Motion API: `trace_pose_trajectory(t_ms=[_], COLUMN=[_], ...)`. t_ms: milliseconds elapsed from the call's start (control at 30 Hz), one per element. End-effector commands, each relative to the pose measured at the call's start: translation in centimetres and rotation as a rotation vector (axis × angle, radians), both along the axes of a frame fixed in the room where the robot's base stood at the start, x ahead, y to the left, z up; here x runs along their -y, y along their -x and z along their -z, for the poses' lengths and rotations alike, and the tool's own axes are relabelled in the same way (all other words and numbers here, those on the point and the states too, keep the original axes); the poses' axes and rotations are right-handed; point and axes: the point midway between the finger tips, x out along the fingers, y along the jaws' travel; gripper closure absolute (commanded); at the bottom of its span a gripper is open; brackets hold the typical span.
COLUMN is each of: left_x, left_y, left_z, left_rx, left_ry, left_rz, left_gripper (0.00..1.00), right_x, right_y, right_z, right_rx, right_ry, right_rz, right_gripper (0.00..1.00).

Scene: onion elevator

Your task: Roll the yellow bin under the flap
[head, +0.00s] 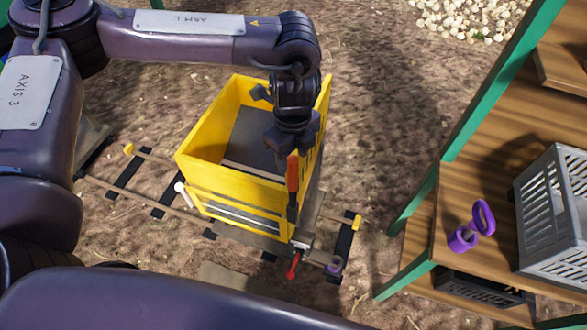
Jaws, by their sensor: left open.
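The yellow bin (235,200) stands on a short rail track in the middle of the head view. Its top is open, and its grey inside looks empty. My left gripper (293,190) is open and points down at the bin's right side, near the front corner. An orange-red piece shows at its fingers. I cannot tell whether the fingers touch the bin. The gripper and wrist hide part of the bin's right wall. My right gripper is not in view. I see no flap that I can make out.
The track (160,211) has yellow end pieces (357,222). A red-tipped lever (292,270) sits at the bin's front right. A green-framed wooden shelf (447,262) at right holds a grey crate (550,225) and a purple object (462,239). Bare ground lies behind the bin.

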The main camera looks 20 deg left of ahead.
Motion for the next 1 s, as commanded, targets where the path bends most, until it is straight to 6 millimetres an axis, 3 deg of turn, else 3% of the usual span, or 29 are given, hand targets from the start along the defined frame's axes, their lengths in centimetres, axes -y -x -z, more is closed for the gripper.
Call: trace_pose_trajectory(t_ms=[400,733,1000], left_x=[0.0,0.1,0.1], left_y=[0.1,0.0,0.0], left_z=[5.8,6.3,6.3], left_rx=[0.000,0.003,0.002], left_ry=[0.000,0.001,0.001], left_rz=[0.002,0.003,0.002], left_gripper=[0.53,0.53,0.87], right_x=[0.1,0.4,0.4], right_y=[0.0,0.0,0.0], right_z=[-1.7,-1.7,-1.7], right_rx=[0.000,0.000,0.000], right_ry=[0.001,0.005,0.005], right_rz=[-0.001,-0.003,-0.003], right_gripper=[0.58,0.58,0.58])
